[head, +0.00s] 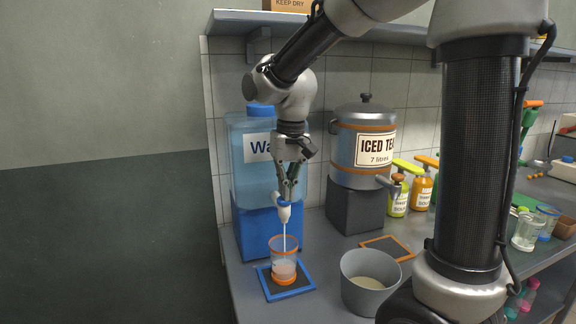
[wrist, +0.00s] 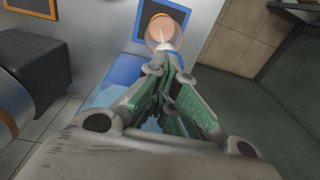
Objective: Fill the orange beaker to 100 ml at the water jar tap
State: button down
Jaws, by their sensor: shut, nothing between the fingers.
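The orange beaker (head: 284,257), clear with an orange rim and base, stands upright on a dark mat with a blue frame (head: 270,293). Liquid shows in its lower part, but I cannot read the level. A thin stream falls into it from the white tap (head: 284,212) of the blue water jar (head: 240,180). My gripper (head: 288,196) is shut and empty, with its fingertips down at the tap; I cannot tell if they touch it. In the wrist view the beaker (wrist: 159,32) shows beyond my shut fingertips (wrist: 166,72).
A grey bucket (head: 353,296) with pale contents stands right of the beaker. An iced tea dispenser (head: 345,150) sits on a dark block, with an empty orange-framed mat (head: 387,248) in front. Bottles (head: 421,190) and glassware (head: 527,232) stand further right. A shelf (head: 230,22) runs above.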

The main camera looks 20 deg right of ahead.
notch_tip(320, 180, up, 14)
jog(key=shift+s+d+f, duration=0.25)
jog(key=shift+s+d, duration=0.1)
dwell(1.3)
